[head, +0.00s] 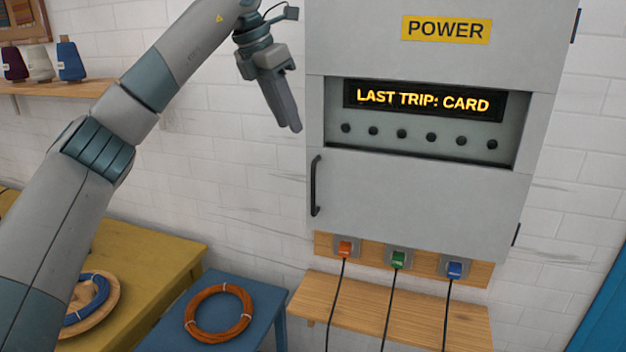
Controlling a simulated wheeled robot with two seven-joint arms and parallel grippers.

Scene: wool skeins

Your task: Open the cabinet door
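The grey cabinet (420,210) hangs on the white brick wall, with a yellow POWER label (446,29) and a lit display reading "LAST TRIP: CARD" (424,100). Its door looks shut. A dark vertical handle (315,185) is at the door's left edge; hinge-like dark pieces show at the right edge. My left gripper (295,128) is left of the cabinet, above the handle and apart from it, fingers pointing down. Its fingers overlap in this view, so I cannot tell whether it is open. My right gripper is not in view.
Orange (345,249), green (398,259) and blue (454,269) plugs with black cables sit below the cabinet, above a wooden shelf (390,309). A blue table (260,291) holds an orange coil (218,312). A yellow table (150,254) stands left. Spools (68,61) stand on a wall shelf (60,87).

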